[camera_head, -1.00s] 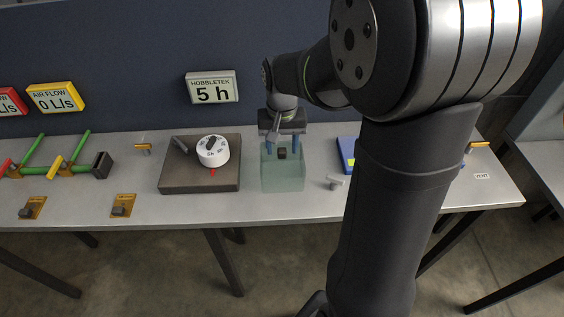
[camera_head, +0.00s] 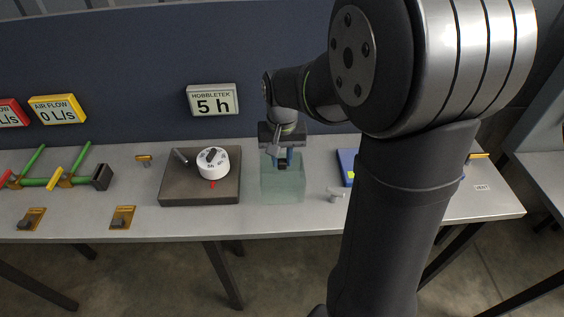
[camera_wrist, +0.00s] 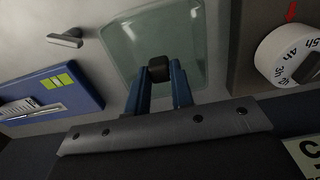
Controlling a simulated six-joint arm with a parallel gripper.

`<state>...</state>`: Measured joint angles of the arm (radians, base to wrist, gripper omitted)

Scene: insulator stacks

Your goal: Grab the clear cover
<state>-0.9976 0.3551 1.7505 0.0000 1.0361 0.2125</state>
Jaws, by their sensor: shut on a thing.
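The clear cover (camera_head: 283,190) is a see-through greenish box on the grey table, with a small dark knob (camera_wrist: 158,68) on top. It also shows in the wrist view (camera_wrist: 135,38). My gripper (camera_head: 283,163) is above the cover, and its blue fingers are closed in on the knob. In the wrist view, my gripper (camera_wrist: 160,75) has its two fingertips pinching the knob from both sides. The cover appears to rest upright on the table. Its far side is partly hidden behind my gripper in the head view.
A brown plate with a white dial (camera_head: 213,162) lies just left of the cover. A blue box (camera_head: 347,166) and a small grey handle (camera_head: 335,194) are at its right. Green pipes (camera_head: 60,182) are at the far left. A "5 h" display (camera_head: 212,99) stands behind.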

